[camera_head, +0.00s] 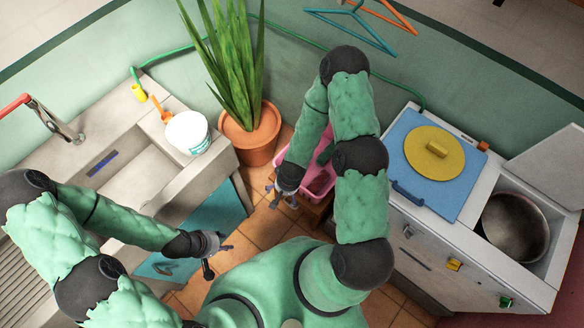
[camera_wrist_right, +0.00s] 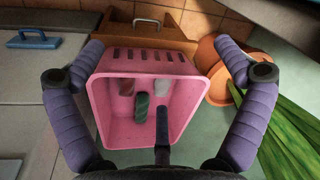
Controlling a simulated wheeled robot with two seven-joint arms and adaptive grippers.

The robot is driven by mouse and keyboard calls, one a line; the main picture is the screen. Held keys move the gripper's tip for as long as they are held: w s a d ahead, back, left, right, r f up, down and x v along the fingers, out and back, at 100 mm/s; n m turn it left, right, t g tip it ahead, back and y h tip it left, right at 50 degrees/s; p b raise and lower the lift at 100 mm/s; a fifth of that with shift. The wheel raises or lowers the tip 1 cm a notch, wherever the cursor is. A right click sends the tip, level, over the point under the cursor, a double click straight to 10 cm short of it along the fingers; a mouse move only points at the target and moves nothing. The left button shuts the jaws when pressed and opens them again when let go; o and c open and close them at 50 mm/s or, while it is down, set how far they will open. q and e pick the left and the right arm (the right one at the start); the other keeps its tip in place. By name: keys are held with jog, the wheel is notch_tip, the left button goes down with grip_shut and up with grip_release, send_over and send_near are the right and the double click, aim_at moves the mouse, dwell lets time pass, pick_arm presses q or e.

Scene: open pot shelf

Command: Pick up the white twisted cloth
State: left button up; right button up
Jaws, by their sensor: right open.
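A pink slotted basket (camera_wrist_right: 150,68) lies open below my right gripper (camera_wrist_right: 165,85), which is open and empty, its fingers spread either side of the basket's opening. Inside are a green rolled thing (camera_wrist_right: 142,108), a reddish one (camera_wrist_right: 126,88) and a small pale piece (camera_wrist_right: 177,86). The pale piece may be the white twisted cloth; its twist cannot be made out. In the head view the basket (camera_head: 312,178) is partly hidden by my right arm, with my right gripper (camera_head: 282,196) beside it. My left gripper (camera_head: 218,260) is open and empty, away from the basket.
A terracotta pot (camera_head: 250,144) with a tall plant stands close to the basket. A sink counter with a white bucket (camera_head: 187,132) is at the left. A white cabinet with a blue board (camera_head: 411,135) and a metal pot (camera_head: 515,228) is at the right. Tiled floor shows between.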

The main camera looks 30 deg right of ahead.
jog(key=w+d+f+m+g+h+b, duration=0.1)
jog(key=w+d+f+m+b, duration=0.25)
jog(key=w+d+f, duration=0.4)
jog(key=w+d+f+m+b, duration=0.3)
jog(key=w+d+f+m, duration=0.15)
jog(key=w+d, duration=0.45)
jog(key=f+b, duration=0.1)
jog(key=f, duration=0.1)
jog(key=s+f, duration=0.1)
jog(key=f+b, duration=0.1)
jog(key=f, duration=0.1)
jog(key=shift+s+d+f+b, duration=0.15)
jog(key=shift+d+f+b, duration=0.15)
jog(key=shift+d+b, duration=0.05)
jog(key=f+b, duration=0.2)
jog(key=f, duration=0.3)
jog(key=shift+w+a+b, duration=0.2)
jog(key=shift+w+b, duration=0.05)
jog(key=shift+b, duration=0.15)
jog(key=c, duration=1.3)
